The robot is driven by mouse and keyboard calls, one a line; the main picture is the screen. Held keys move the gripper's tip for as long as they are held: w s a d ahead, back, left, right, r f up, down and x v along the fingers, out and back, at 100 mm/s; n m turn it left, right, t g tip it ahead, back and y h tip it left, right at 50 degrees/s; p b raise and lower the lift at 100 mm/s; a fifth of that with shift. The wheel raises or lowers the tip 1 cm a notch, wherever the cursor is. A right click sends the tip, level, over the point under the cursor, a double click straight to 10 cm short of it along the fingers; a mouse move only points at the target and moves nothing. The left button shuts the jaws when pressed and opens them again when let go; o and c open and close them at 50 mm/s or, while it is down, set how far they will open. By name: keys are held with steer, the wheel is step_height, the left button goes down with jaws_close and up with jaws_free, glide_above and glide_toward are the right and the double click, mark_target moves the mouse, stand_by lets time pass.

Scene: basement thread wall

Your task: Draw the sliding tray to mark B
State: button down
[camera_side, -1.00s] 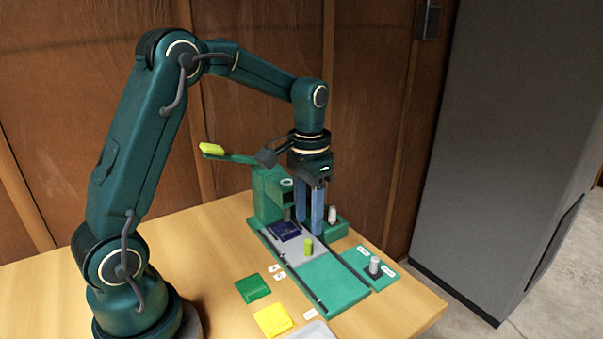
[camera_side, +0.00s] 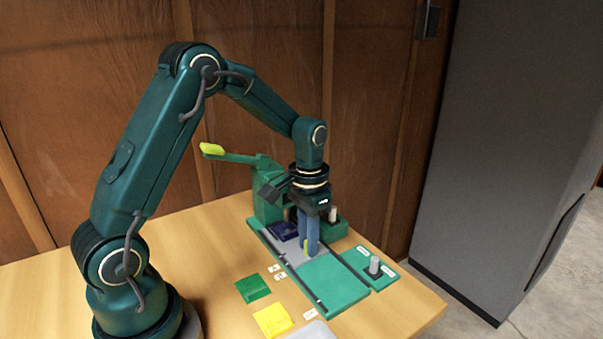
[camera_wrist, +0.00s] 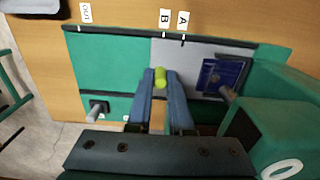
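The grey sliding tray (camera_side: 290,249) lies in the green base near its raised housing; it also shows in the wrist view (camera_wrist: 175,58). It carries an upright yellow-green knob (camera_wrist: 160,77) near its edge towards the green plate, and a dark blue square (camera_wrist: 222,77). My gripper (camera_wrist: 160,73) points down, its two blue fingers on either side of the knob, with little or no gap. Whether they press on it is unclear. In the side view my gripper (camera_side: 312,253) partly hides the knob. Label B (camera_wrist: 165,17) and label A (camera_wrist: 183,18) stand beside the rail.
The bare green plate (camera_side: 330,283) stretches from the tray towards the OUT label (camera_wrist: 85,13). A grey peg (camera_side: 374,266) stands on a small green plate at the right. A lever with a yellow-green end (camera_side: 212,149) projects from the housing. Green and yellow squares (camera_side: 271,320) lie on the table.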

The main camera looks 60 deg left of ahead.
steer(key=shift+d, duration=1.2)
steer(key=c, duration=0.8)
jaws_free()
step_height(320, 180, up, 6)
steer(key=shift+r, duration=2.05)
